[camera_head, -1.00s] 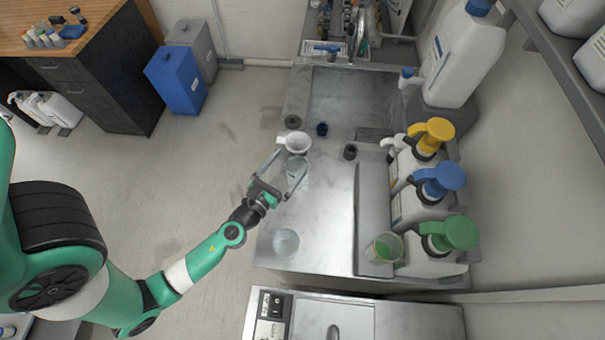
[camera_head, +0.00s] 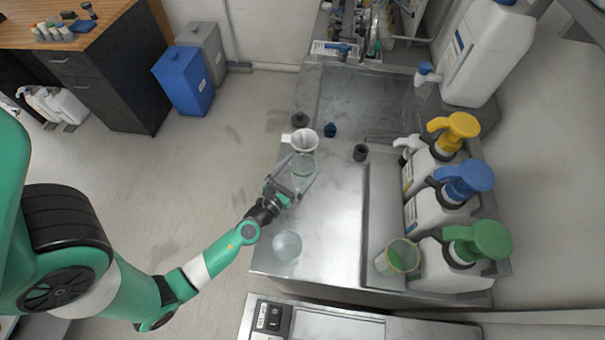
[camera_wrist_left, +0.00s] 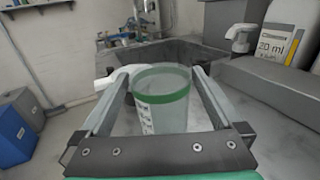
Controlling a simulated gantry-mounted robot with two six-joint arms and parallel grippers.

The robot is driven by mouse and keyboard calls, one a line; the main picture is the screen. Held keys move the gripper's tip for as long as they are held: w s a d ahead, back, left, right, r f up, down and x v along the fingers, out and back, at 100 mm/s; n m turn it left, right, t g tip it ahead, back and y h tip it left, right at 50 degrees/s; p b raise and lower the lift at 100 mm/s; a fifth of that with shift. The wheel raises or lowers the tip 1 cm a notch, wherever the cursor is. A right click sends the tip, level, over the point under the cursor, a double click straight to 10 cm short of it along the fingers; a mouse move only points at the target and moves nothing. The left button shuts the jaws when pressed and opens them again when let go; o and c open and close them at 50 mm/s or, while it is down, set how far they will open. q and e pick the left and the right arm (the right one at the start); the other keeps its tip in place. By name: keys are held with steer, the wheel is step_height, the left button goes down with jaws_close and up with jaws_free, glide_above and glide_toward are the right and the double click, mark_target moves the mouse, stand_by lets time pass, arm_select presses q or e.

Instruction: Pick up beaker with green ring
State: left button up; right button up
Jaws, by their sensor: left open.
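The beaker with the green ring (camera_head: 302,172) stands upright on the steel counter, just in front of a white funnel-like vessel (camera_head: 304,140). In the left wrist view the beaker (camera_wrist_left: 162,105) shows its green ring around the rim and white markings on its side. My left gripper (camera_head: 303,166) is open, with one finger on each side of the beaker. In the wrist view the open fingers (camera_wrist_left: 158,82) flank it with gaps visible; contact is not clear. My right gripper is not in view.
A clear beaker (camera_head: 287,246) stands nearer on the counter. Small dark caps (camera_head: 360,152) lie near the sink (camera_head: 365,100).

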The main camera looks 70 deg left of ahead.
mark_target(309, 157)
arm_select(q)
steer(key=x, duration=0.4)
steer(key=shift+w+a, duration=0.15)
steer(key=shift+w, duration=0.05)
steer(key=shift+c, duration=0.3)
steer(key=c, duration=1.4)
